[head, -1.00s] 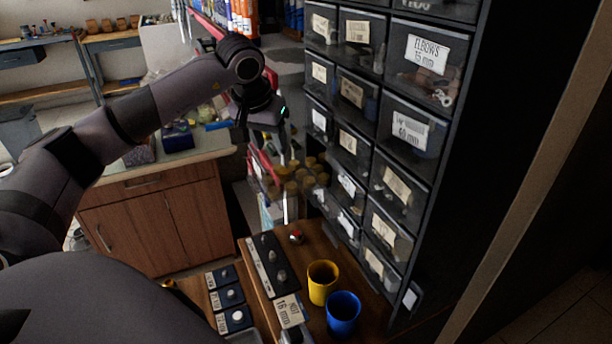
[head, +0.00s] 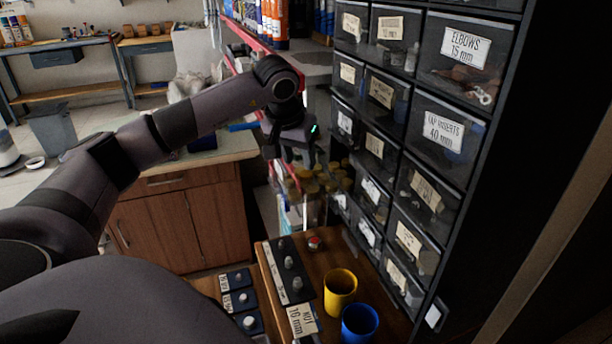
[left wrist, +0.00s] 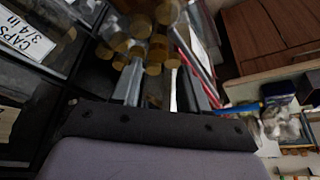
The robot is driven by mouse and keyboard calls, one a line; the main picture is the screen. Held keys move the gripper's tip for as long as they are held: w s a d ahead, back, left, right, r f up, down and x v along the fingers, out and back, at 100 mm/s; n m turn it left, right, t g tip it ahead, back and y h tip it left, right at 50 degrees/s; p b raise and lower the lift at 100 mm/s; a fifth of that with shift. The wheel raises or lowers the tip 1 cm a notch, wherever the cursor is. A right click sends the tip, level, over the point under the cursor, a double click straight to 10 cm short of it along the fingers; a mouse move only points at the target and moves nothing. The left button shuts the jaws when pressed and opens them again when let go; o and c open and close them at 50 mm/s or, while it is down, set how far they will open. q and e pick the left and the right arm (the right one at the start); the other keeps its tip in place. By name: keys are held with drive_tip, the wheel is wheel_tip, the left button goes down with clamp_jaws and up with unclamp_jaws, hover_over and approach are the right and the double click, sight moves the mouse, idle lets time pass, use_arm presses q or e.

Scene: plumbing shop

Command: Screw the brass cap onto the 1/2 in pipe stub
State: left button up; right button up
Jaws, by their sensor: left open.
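A black strip with several upright grey metal stubs (head: 290,264) lies on the wooden bench, with a label reading 16 mm at its near end. I cannot tell which stub is the 1/2 in one. A small red and silver piece (head: 314,243) sits just right of the strip. I cannot pick out the brass cap for certain. My left gripper (head: 292,161) is open, above and beyond the far end of the strip, pointing down. No held object shows in it. In the left wrist view, several brass-coloured round ends (left wrist: 140,45) show past the fingers. My right gripper is not in view.
A yellow cup (head: 340,287) and a blue cup (head: 360,323) stand right of the strip. Small dark blocks with pale knobs (head: 240,297) lie left of it. A tall labelled drawer cabinet (head: 407,165) rises close on the right. A wooden cabinet (head: 165,220) stands left.

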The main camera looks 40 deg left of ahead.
sight(306, 173)
use_arm(q)
drive_tip(key=shift+w+x, duration=0.15)
drive_tip(key=shift+x, duration=1.1)
drive_tip(key=shift+w+x, duration=0.15)
drive_tip(key=shift+x, duration=1.15)
drive_tip(key=shift+r, duration=0.1)
drive_tip(key=c, duration=0.8)
